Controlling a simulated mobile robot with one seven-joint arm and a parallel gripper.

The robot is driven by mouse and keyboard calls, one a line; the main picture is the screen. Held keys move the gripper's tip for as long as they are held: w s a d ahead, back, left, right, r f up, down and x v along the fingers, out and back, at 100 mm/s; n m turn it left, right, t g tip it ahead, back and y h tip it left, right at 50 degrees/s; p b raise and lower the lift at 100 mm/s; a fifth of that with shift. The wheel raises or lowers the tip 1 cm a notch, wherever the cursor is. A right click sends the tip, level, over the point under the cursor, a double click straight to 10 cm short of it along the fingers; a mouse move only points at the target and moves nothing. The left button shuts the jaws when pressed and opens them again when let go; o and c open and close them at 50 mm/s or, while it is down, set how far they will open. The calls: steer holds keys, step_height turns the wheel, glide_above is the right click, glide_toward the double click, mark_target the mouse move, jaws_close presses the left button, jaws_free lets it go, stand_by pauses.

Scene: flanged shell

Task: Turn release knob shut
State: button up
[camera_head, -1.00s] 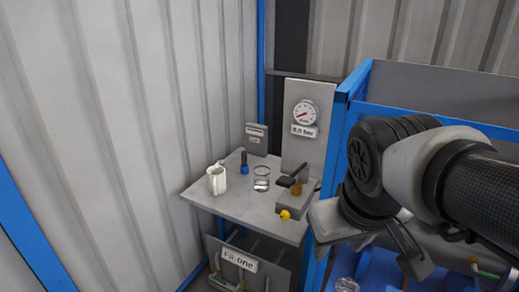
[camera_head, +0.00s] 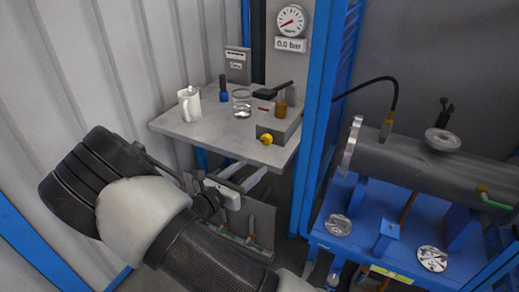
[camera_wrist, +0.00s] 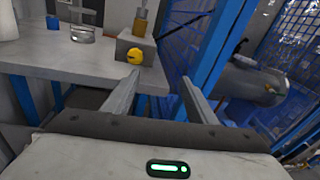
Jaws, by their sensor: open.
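The yellow release knob (camera_head: 266,139) sits on the front of a grey pump block (camera_head: 287,127) at the right side of the small grey table (camera_head: 190,130). In the wrist view the knob (camera_wrist: 135,56) shows just beyond and above the left finger, apart from it. My gripper (camera_head: 248,172) is open and empty, below and in front of the table's front edge. Its two fingers (camera_wrist: 160,90) point toward the table in the wrist view. A black lever (camera_head: 272,93) is on top of the block. The knob's turn position is too small to tell.
A dial gauge (camera_head: 291,20) with a 0.0 bar label stands behind. A white jug (camera_head: 189,103), a blue-based bottle (camera_head: 223,90) and a glass dish (camera_head: 242,105) are on the table. A blue post (camera_head: 315,120) and a grey cylinder (camera_head: 430,165) on a blue stand are right.

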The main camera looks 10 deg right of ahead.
steer(key=w+a+f+n+t+y, duration=0.1)
steer(key=w+a+f+n+t, duration=0.1)
steer(key=a+f+n, duration=0.1)
steer(key=b, duration=0.4)
glide_toward(265, 141)
steer(key=x, duration=0.8)
steer(key=shift+c, duration=0.3)
steer(key=c, duration=1)
